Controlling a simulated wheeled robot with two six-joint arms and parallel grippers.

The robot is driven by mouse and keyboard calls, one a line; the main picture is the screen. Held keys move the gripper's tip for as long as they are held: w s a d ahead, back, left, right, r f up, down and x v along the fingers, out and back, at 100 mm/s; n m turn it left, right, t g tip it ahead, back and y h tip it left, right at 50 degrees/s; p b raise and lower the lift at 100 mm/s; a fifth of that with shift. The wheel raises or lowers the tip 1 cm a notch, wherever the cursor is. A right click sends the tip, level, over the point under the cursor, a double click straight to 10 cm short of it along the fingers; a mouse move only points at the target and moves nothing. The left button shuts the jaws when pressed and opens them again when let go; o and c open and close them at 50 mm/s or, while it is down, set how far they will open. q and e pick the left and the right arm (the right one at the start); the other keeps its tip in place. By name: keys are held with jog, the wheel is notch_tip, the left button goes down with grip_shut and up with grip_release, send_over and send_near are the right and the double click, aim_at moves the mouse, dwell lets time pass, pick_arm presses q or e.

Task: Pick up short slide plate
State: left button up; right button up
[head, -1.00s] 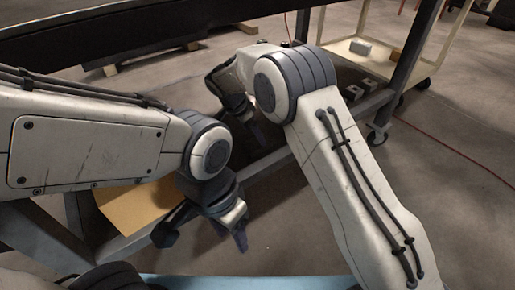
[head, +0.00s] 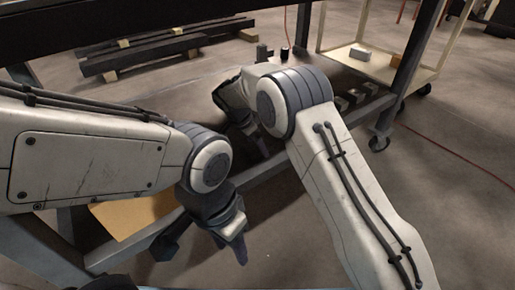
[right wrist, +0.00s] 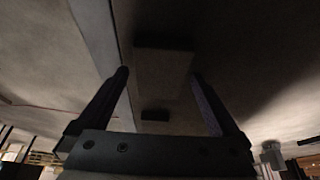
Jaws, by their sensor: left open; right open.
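I cannot single out a short slide plate with certainty. In the right wrist view, a dim flat strip (right wrist: 165,75) with two dark blocks lies beyond and between the spread fingers, apart from them; it is too dark to identify. My right gripper (right wrist: 160,78) is open and empty. In the head view my right gripper (head: 257,147) hangs above the lower shelf, partly hidden by its arm. My left gripper (head: 238,247) is open, pointing down at the lower front, apart from any object. Small light and dark pieces (head: 352,98) sit at the shelf's right end.
A dark tabletop (head: 180,22) crosses above the arms. Its frame leg (head: 408,70) stands at the right. A cream wheeled cart (head: 405,70) holds two small blocks. Dark beams (head: 150,55) lie behind. A tan board (head: 130,215) is at lower left. Right-hand floor is mostly clear.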

jog(key=shift+f, duration=0.2)
grip_shut()
jog(key=shift+r, duration=0.1)
jog(key=shift+r, duration=0.1)
